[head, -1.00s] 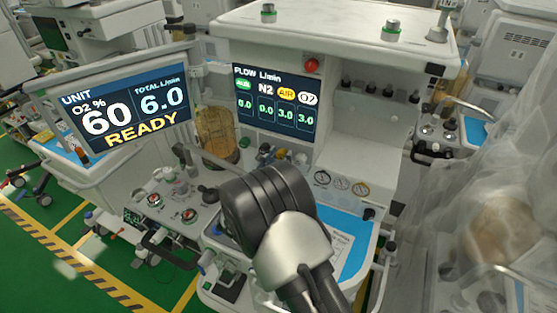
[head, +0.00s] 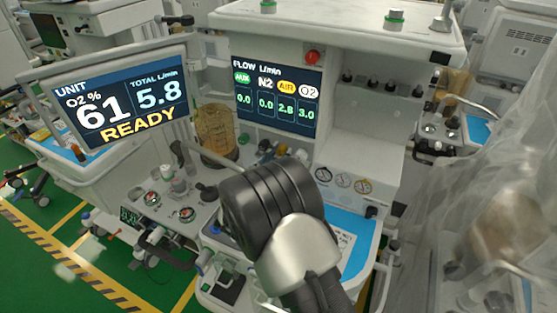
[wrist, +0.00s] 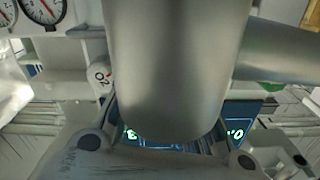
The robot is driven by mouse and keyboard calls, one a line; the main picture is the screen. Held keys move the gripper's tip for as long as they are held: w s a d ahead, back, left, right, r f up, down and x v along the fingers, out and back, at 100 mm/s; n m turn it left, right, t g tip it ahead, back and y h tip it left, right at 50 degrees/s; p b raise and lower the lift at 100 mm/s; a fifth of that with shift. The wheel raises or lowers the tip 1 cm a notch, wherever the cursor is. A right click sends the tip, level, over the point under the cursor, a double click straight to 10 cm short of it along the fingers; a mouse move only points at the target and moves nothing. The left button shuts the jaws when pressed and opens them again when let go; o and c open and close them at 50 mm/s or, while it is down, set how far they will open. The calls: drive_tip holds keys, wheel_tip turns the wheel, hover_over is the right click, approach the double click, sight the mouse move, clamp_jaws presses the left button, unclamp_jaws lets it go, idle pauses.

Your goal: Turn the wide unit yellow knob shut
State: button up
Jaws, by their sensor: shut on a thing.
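The wide unit's flow display (head: 278,97) reads AIR 2.8 and O2 3.0, with N2 at 0.0. The yellow AIR knob below it is hidden behind my arm in the head view and behind a grey cylinder in the wrist view. My gripper (wrist: 165,150) shows at the bottom of the wrist view, its two sides spread around the hidden spot. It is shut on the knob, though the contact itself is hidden. A white knob marked O2 (wrist: 100,77) is just left of the gripper in the wrist view.
The left screen (head: 120,101) reads O2 61, total 5.8, READY. Round gauges (head: 343,181) sit right of my arm, above a blue work surface (head: 350,225). A clear plastic drape hangs at right.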

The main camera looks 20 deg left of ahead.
drive_tip(key=o, duration=0.8)
drive_tip(key=shift+s, duration=0.1)
drive_tip(key=s, duration=1.2)
drive_tip(key=shift+a, duration=0.45)
